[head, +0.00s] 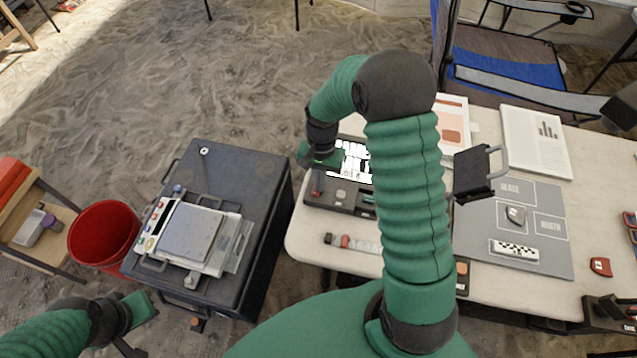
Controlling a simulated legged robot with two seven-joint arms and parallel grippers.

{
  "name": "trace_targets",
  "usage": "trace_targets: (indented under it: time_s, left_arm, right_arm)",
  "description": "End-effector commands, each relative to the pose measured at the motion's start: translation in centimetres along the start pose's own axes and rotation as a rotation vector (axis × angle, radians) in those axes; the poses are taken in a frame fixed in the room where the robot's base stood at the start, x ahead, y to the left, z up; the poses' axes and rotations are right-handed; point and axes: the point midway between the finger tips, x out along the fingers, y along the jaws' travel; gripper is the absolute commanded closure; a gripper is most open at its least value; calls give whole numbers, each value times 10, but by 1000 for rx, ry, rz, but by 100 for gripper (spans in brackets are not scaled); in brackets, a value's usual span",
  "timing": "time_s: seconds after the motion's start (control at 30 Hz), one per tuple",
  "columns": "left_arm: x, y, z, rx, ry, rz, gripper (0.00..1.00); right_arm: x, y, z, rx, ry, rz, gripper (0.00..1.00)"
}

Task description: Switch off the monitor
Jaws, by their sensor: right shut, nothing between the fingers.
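The monitor (357,168) stands on the left part of the pale table, and its screen is lit white with dark marks. A dark base with small controls (340,195) lies in front of the screen. My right gripper (318,184) is shut and empty, pointing down over the left end of this base; I cannot tell if it touches. My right arm hides the right side of the monitor and base. My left gripper (138,318) is low at the left, away from the table, and partly cut off; its jaw state is unclear.
A black case (262,190) bearing a scale (190,235) stands left of the table (300,238). A red bucket (103,232) is farther left. A grey sorting mat (560,255) with a stone and scale bar lies on the right, near a black-handled object (472,175). A chair stands behind.

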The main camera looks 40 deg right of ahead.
Motion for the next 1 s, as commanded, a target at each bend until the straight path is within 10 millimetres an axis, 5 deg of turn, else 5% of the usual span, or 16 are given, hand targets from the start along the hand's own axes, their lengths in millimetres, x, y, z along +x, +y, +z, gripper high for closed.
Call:
trace_targets:
  time_s: [0.27,0.47,0.8,1.0]
  left_arm:
    - [-8,0,-2,0,0,0,100]
    - [-51,0,-12,0,0,0,100]
    - [-43,0,-10,0,-1,0,100]
    - [-44,0,-10,0,0,0,100]
  right_arm:
    - [-8,0,1,0,0,0,100]
    - [-51,0,1,-1,-2,0,100]
    - [-118,0,-4,-3,2,-2,100]
    - [-137,0,-5,-2,-1,0,100]
